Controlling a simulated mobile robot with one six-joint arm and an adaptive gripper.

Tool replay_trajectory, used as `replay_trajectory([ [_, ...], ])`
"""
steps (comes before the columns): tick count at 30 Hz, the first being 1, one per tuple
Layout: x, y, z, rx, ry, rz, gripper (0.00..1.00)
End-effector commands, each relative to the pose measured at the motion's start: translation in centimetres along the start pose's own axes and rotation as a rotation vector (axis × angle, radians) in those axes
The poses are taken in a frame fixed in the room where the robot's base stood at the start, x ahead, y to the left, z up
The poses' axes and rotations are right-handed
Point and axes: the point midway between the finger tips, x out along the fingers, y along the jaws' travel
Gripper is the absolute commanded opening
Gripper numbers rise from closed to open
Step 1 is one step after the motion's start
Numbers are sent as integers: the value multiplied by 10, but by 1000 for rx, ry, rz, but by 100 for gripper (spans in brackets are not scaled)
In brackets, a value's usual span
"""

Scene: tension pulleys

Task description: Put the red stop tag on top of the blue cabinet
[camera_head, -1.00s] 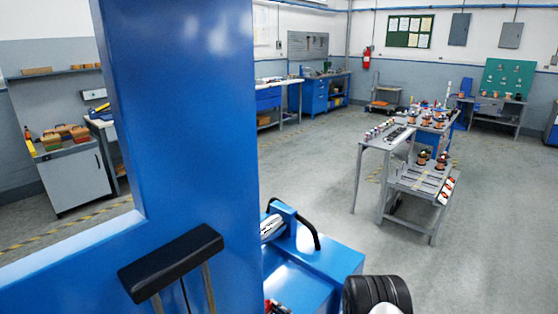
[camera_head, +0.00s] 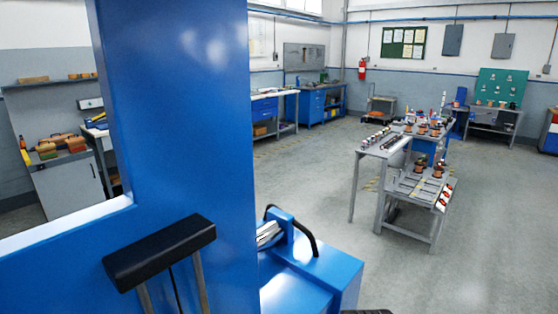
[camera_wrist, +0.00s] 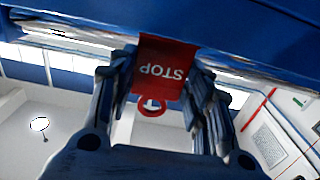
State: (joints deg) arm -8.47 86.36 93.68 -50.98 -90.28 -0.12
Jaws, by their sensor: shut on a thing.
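The red stop tag (camera_wrist: 163,62) shows in the wrist view with its white STOP lettering upside down and a red ring at its lower end. My gripper (camera_wrist: 165,78) is shut on the tag, with one dark finger on each side. A broad blue surface (camera_wrist: 235,40) runs across the top of the wrist view, right behind the tag's upper edge. I cannot tell what it belongs to, or whether the tag touches it. In the head view a blue cabinet (camera_head: 320,106) stands at the back wall under a grey pegboard. My gripper and the tag are not visible there.
A grey workbench (camera_head: 374,150) with small parts stands at centre right, beside a lower slotted rack (camera_head: 413,186). A grey cabinet (camera_head: 70,190) is at the left. A large blue upright blocks much of the left. Open floor (camera_head: 300,175) lies in the middle.

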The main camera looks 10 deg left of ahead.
Motion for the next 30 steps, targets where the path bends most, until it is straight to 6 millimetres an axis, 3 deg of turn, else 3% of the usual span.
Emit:
replay_trajectory([
  [5, 0, 0, 7, 1, 0, 0, 22],
  [6, 0, 0, 6, 0, 0, 0, 48],
  [14, 0, 0, 6, 1, -1, 0, 65],
  [27, 0, 0, -2, -1, 0, 0, 66],
  [30, -17, 1, -2, 4, -4, 4, 66],
])
